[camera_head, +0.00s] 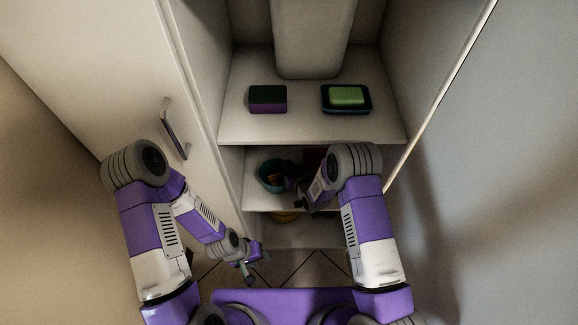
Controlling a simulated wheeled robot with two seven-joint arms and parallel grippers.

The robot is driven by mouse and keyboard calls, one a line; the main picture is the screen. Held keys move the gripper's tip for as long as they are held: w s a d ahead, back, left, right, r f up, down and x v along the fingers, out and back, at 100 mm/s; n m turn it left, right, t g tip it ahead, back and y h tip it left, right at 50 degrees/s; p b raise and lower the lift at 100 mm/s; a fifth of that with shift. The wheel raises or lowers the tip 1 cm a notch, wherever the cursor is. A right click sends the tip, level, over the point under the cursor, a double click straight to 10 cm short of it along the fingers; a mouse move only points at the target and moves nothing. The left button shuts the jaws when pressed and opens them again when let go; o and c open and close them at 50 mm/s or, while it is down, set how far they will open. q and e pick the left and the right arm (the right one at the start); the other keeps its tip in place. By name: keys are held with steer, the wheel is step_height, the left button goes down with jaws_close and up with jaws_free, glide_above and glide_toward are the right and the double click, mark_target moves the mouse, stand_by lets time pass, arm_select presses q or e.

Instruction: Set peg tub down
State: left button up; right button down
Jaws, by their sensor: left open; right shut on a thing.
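The peg tub (265,180) is a small teal round tub with something orange-yellow inside. It shows in the head view on the middle shelf level, under the upper shelf. My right gripper (288,182) reaches in from the right and is shut on the tub's right side. Whether the tub's base touches the shelf cannot be told. My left gripper (252,272) is open and empty, low in front of the cabinet, over the tiled floor.
The upper shelf (310,128) holds a dark green and purple sponge (268,99) and a green soap block (347,95) on a dark blue dish. A cabinet door with a handle (174,130) stands at left.

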steer(key=c, duration=1.3)
jaws_free()
steer(key=shift+f, duration=0.1)
steer(key=shift+r, duration=0.2)
steer(key=p+v, duration=0.4)
steer(key=v, duration=0.8)
